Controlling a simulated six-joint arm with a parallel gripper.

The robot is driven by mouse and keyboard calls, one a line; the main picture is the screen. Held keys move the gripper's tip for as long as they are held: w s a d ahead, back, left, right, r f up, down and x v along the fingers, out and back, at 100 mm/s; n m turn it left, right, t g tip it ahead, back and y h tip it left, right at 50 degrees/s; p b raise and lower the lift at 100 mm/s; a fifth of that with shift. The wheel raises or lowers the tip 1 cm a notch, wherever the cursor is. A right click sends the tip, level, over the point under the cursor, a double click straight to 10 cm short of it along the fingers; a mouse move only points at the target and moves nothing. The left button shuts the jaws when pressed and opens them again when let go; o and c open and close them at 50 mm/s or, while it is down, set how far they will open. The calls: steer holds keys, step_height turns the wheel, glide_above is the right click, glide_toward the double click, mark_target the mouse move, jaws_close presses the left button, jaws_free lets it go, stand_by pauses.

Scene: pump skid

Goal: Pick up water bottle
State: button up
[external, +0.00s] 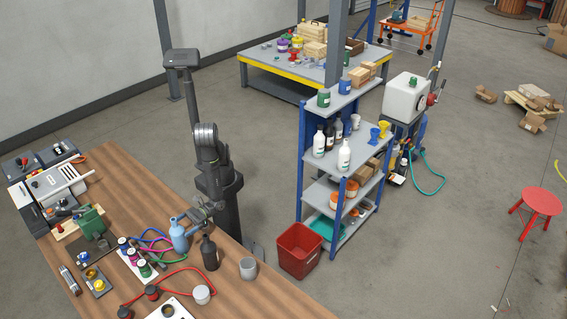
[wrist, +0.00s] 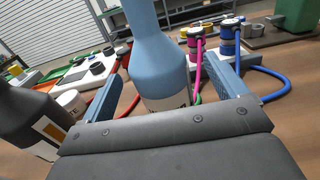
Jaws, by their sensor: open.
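The water bottle (external: 179,238) is light blue, with a narrow neck and a pale label low on its body. It stands upright on the wooden bench. My gripper (external: 197,214) is beside it, low over the bench. In the wrist view the bottle (wrist: 158,70) rises between the two blue fingers of my gripper (wrist: 167,84). The fingers are open, one on each side of it, with a gap visible at least on the right. The bottle's top is cut off by the frame edge, and its base is partly hidden behind my gripper's body.
A dark bottle (external: 209,253) stands close on the right; it shows at the left of the wrist view (wrist: 28,112). Coloured hoses (external: 150,240) and a valve block (external: 136,258) lie close on the left. Grey cups (external: 248,268) stand toward the bench's right edge.

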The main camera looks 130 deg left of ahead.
mark_target(174, 233)
steer(key=shift+w+d+f, duration=0.1)
steer(key=shift+d, duration=2.65)
steer(key=shift+c, duration=0.2)
steer(key=c, duration=1.9)
steer(key=shift+o, duration=0.2)
